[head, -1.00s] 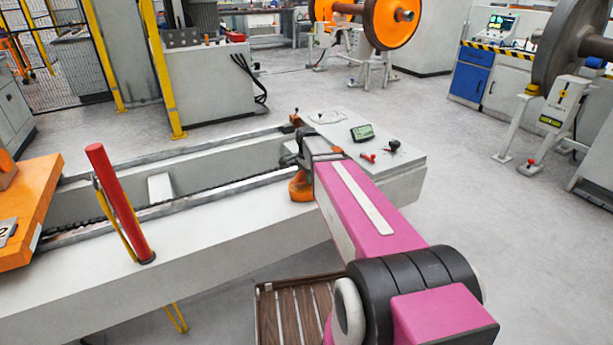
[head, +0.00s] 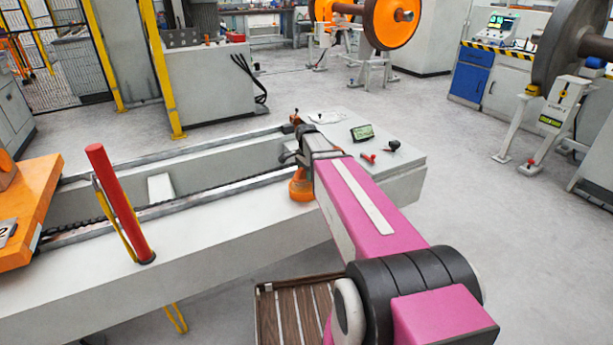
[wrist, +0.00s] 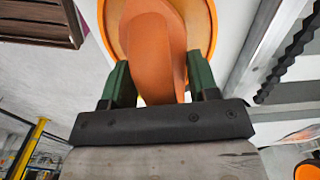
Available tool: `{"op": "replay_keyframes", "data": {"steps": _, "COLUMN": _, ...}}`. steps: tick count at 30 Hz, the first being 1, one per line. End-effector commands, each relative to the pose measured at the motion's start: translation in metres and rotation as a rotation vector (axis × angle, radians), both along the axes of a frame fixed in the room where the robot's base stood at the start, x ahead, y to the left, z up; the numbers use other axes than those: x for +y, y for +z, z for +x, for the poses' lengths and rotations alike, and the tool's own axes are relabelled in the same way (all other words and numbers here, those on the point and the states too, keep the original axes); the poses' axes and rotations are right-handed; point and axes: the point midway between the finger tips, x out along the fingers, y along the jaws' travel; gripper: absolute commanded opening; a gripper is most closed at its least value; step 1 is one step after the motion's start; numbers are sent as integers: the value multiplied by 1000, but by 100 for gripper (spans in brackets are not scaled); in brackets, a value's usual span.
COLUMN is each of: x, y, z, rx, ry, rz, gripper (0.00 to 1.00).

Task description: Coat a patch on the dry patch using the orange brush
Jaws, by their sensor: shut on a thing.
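My gripper (wrist: 160,75) is shut on the orange brush (wrist: 150,42), whose broad handle stands between the two dark green fingers in the wrist view. The brush's bristles are hidden. A yellow-orange round rim (wrist: 208,20) shows behind the handle; I cannot tell whether the brush is inside it or only in front of it. In the head view my gripper (head: 304,158) is over the right part of the pale bench, mostly hidden by my arm, with an orange thing (head: 301,187) just below it. I cannot make out the dry patch for certain; a faint loop-shaped mark (head: 324,118) lies on the bench's end plate.
The long bench (head: 220,240) carries rails and a chain. A red post (head: 120,205) stands upright at left beside an orange block (head: 30,205). A green display (head: 362,132) and small red and black knobs are on the end plate. A slatted wooden crate (head: 262,305) is below.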

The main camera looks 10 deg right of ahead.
Motion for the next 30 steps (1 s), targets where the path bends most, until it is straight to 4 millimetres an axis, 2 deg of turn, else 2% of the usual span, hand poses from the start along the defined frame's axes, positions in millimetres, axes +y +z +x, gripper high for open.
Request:
{"op": "replay_keyframes", "data": {"steps": 21, "x": 0, "y": 50, "z": 0, "rx": 0, "ry": 0, "rz": -1, "gripper": 32}}
{"op": "replay_keyframes", "data": {"steps": 30, "x": 0, "y": 55, "z": 0, "rx": 1, "ry": 0, "rz": 0, "gripper": 32}}
